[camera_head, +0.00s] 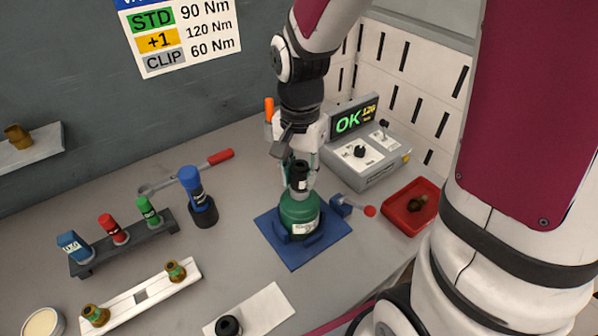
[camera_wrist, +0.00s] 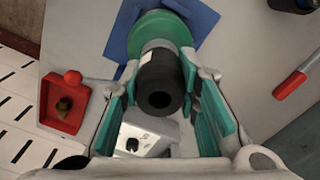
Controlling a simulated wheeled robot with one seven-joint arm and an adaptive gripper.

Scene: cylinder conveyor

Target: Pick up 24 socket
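A black socket-like cylinder (camera_head: 299,176) with a small white label stands upright on top of a green cylinder (camera_head: 298,212). In the wrist view the black cylinder (camera_wrist: 160,85) shows its round open end between my finger pads. My gripper (camera_head: 300,165) is around it from above; its fingertips (camera_wrist: 160,78) lie close on both sides, and I cannot tell whether both touch. A rack (camera_head: 125,245) at the left holds a blue socket (camera_head: 75,246), a red socket (camera_head: 113,229) and a green socket (camera_head: 148,211). I cannot read 24 for certain on any label.
The green cylinder sits in a blue fixture (camera_head: 268,229) with a red-knobbed lever (camera_head: 368,211). A blue-topped tool (camera_head: 192,183) stands in a black cup. A red tray (camera_head: 396,213) and an OK-display box (camera_head: 378,166) are right. A white rail (camera_head: 128,305) lies in front.

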